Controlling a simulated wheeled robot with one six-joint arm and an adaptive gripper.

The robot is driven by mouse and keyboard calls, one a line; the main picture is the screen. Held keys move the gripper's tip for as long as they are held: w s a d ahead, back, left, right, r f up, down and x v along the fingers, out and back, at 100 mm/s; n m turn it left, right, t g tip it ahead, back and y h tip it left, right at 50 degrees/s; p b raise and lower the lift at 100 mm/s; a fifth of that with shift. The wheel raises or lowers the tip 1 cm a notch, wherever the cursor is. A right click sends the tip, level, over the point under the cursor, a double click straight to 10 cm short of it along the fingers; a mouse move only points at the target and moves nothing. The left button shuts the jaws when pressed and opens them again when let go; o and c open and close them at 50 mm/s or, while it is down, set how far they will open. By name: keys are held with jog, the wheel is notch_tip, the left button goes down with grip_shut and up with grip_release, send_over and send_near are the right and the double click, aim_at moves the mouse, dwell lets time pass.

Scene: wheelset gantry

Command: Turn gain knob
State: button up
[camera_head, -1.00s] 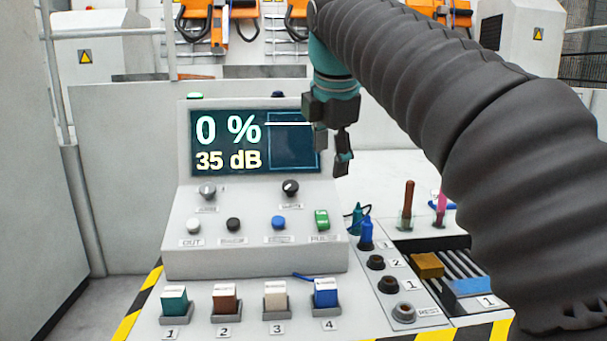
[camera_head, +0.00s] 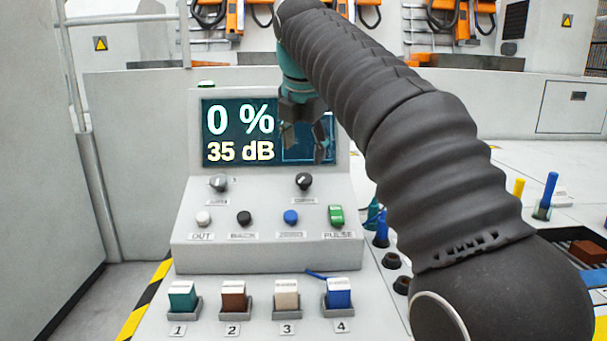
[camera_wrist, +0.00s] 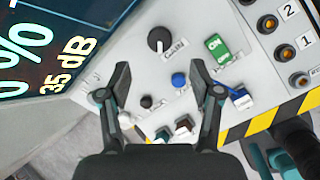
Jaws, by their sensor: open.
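The gain knob (camera_head: 304,181) is a round black knob with a pale pointer line, on the right of the console's upper control row. In the wrist view the gain knob (camera_wrist: 159,40) has a GAIN label beside it and lies beyond my fingertips. My gripper (camera_head: 304,147) is open and empty, in front of the right part of the screen and above the knob in the picture. The wrist view shows my gripper (camera_wrist: 158,70) with its fingers wide apart, nothing between them at the tips. The screen (camera_head: 238,135) reads 0 % and 35 dB.
A grey knob (camera_head: 219,183) sits left of the gain knob. Below are a white button (camera_head: 204,218), a black button (camera_head: 244,218), a blue button (camera_head: 291,217) and a green PULSE switch (camera_head: 336,215). Several coloured blocks stand in front. Blue connectors (camera_head: 382,233) stand at right.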

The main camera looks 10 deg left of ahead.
aim_at(304, 178)
jog(key=b+x, duration=0.1)
jog(key=x, duration=0.7)
jog(key=shift+f, duration=0.1)
jog(key=c, duration=1.1)
